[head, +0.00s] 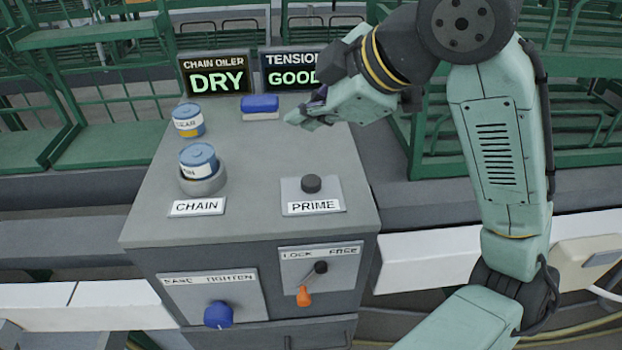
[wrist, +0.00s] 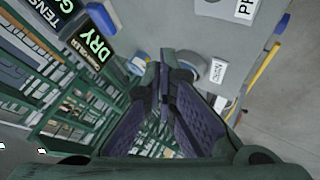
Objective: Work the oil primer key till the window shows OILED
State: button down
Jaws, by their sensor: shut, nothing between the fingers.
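The oil primer key is a dark round button (head: 312,184) on a light plate above the PRIME label (head: 313,206), at the right front of the grey console top. The CHAIN OILER window (head: 216,80) reads DRY in green letters; DRY also shows in the wrist view (wrist: 94,42). My gripper (head: 290,118) is shut and empty. It is above the back of the console, behind and apart from the primer key. Its purple finger pads (wrist: 163,78) meet at the tips in the wrist view. The PRIME label (wrist: 246,10) is cut off at that view's top edge.
A blue-lidded can (head: 198,158) sits in a grey holder by the CHAIN label. Another can (head: 187,120) and a blue block (head: 260,106) stand behind. The TENSION window (head: 291,73) reads GOOD. A blue knob (head: 218,315) and an orange-tipped lever (head: 305,296) are on the front.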

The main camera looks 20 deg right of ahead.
aim_at(308, 183)
notch_tip(308, 183, down, 8)
jog(key=b, duration=0.6)
jog(key=shift+f, duration=0.15)
dwell(1.0)
jog(key=shift+f+b, duration=0.35)
jog(key=shift+f, duration=0.05)
jog(key=shift+f+b, duration=0.4)
jog(key=shift+f, duration=0.1)
dwell(0.6)
jog(key=shift+r, duration=0.1)
jog(key=shift+r+p, duration=0.8)
jog(key=shift+r, duration=0.05)
notch_tip(308, 183, up, 5)
jog(key=p, duration=0.4)
